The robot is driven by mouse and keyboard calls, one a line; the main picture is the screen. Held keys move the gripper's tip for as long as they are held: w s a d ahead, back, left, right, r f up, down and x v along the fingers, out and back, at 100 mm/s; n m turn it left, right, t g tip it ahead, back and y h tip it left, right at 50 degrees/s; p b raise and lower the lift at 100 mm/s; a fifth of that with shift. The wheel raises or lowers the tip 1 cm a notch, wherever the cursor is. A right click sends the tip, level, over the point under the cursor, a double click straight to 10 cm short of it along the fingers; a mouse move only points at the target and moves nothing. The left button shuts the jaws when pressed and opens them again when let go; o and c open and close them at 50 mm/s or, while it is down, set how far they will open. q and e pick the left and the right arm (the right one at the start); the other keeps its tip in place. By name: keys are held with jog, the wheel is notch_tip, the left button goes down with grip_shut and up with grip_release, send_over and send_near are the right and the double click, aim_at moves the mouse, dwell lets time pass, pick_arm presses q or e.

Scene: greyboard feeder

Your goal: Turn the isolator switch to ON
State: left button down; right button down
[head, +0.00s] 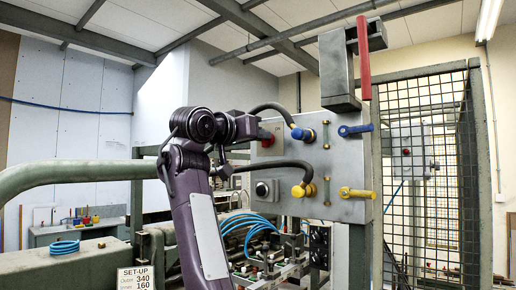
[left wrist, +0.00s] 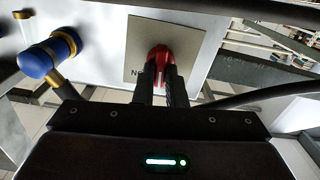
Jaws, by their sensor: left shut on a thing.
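The isolator switch is a red handle (head: 266,141) on a pale square plate (left wrist: 140,30), mounted on the grey panel (head: 330,205). My left gripper (left wrist: 160,75) reaches the plate from the left in the head view. Its two fingers are shut on the red handle (left wrist: 159,52), which shows at and between their tips in the left wrist view. Lettering on the plate is partly hidden by the fingers, and I cannot read the handle's exact angle. My right gripper is in neither view.
A blue connector (head: 303,133) with a black hose sits right of the switch, and a yellow connector (head: 303,190) below it. A blue lever (head: 355,130), a yellow lever (head: 357,193) and a tall red handle (head: 363,58) are further right. A mesh fence (head: 425,120) stands beyond.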

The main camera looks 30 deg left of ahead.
pick_arm(q)
jog(key=shift+d+f+m+b, duration=0.15)
jog(key=shift+m+b, duration=0.85)
jog(key=shift+m, duration=1.55)
jog(key=shift+d+m+b, duration=0.1)
jog(key=shift+m+b, duration=0.85)
jog(key=shift+m, duration=1.6)
jog(key=c, duration=1.5)
grip_release()
